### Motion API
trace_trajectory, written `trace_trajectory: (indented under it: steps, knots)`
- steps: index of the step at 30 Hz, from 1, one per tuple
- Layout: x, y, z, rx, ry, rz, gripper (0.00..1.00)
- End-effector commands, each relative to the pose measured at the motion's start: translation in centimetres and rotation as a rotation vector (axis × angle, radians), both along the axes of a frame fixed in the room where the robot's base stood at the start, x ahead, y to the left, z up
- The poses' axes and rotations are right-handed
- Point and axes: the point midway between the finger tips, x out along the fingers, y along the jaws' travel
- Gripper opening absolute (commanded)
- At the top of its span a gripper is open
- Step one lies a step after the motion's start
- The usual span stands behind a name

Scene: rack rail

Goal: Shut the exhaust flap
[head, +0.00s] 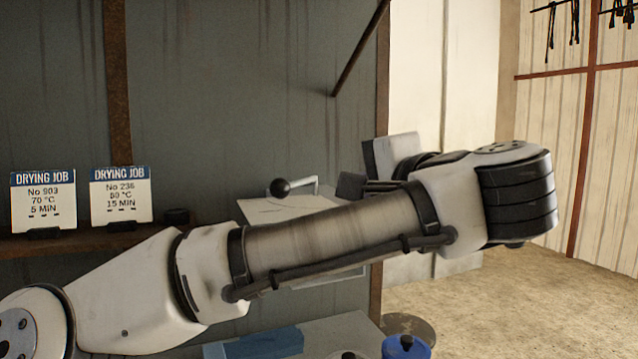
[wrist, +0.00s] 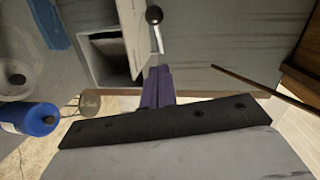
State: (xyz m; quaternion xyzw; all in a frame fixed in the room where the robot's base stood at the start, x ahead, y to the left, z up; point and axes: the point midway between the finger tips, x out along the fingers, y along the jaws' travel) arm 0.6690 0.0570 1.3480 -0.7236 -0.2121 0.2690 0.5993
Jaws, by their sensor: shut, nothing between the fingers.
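The exhaust flap appears to be the pale panel (head: 285,208) on a box against the grey wall, mostly behind my forearm in the head view. A lever with a black ball knob (head: 281,188) shows at its top. In the wrist view the panel (wrist: 131,30) stands at an angle beside an open, hollow box (wrist: 88,60), and the knob (wrist: 154,15) is close to it. My gripper (wrist: 158,72) is shut and empty, its dark fingertips near the lever's lower end. I cannot tell whether they touch. In the head view my gripper (head: 350,186) is right of the lever.
Two drying job cards (head: 43,199) (head: 121,196) stand on a ledge at left. A dark rod (head: 360,50) slants from the wall. A blue-lidded container (head: 405,347) and a blue item (head: 265,343) are below my arm. Open floor (head: 530,300) lies at right.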

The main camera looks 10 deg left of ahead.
Motion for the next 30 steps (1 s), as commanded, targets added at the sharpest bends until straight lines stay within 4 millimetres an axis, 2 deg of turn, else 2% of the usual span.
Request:
trace_trajectory:
  steps: [10,17,24,30]
  knots:
    - [3.6,2.9,-0.4,-0.005,0.004,-0.003,0.00]
    - [7.3,6.2,-0.9,0.000,0.004,0.003,0.00]
    - [7.4,9.1,-1.7,0.001,0.002,0.001,0.00]
    - [7.4,9.8,-2.0,0.000,0.001,-0.001,0.00]
